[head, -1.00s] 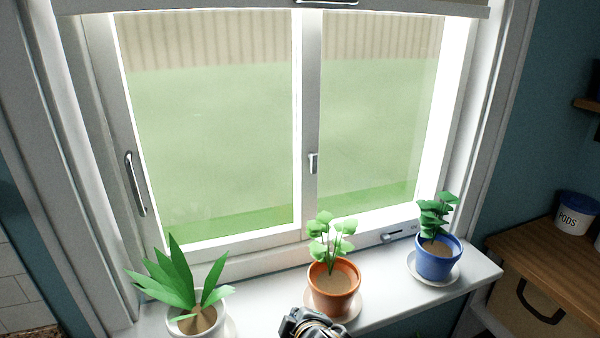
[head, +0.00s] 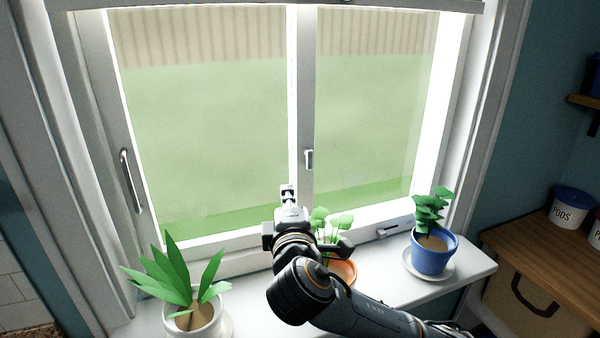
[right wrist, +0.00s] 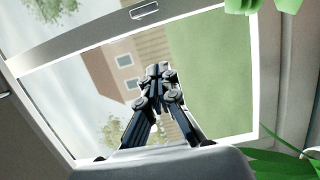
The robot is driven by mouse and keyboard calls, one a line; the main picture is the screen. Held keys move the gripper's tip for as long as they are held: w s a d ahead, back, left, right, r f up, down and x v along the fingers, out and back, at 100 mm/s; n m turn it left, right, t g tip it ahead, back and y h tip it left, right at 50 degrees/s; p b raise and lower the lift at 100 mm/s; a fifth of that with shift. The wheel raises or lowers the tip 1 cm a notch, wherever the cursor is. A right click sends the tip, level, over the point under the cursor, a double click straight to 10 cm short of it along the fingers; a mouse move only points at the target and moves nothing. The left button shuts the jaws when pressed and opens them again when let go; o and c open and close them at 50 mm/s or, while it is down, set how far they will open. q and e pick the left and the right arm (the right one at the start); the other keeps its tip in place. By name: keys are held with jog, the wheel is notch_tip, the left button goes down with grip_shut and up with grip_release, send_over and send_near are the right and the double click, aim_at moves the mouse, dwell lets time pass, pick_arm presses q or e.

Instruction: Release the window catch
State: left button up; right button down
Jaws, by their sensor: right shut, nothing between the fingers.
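The window catch (head: 308,158) is a small grey upright lever on the middle stile of the white-framed window (head: 306,90). My right gripper (head: 288,188) is in front of the lower left pane, just left of the stile. It is lower than the catch and to its left, with a visible gap. The fingers are shut and empty. My left gripper is not in view.
The sill (head: 385,272) holds a white-potted plant (head: 195,318), an orange-potted plant (head: 343,270) partly hidden behind my right arm, and a blue-potted plant (head: 433,255). A long handle (head: 131,180) is on the left frame. A shelf (head: 545,245) stands at right.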

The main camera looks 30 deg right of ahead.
aim_at(308, 158)
jog(key=p+x, duration=0.3)
jog(key=x, duration=0.7)
jog(key=shift+w+r, duration=0.1)
jog(key=shift+r, duration=0.1)
jog(key=d+p, duration=0.1)
jog(key=s+d, duration=0.1)
jog(key=d, duration=0.1)
jog(key=shift+d+f+p, duration=0.1)
jog(key=shift+p, duration=0.3)
jog(key=shift+s+d, duration=0.15)
jog(key=shift+d, duration=0.2)
jog(key=shift+a+f, duration=0.1)
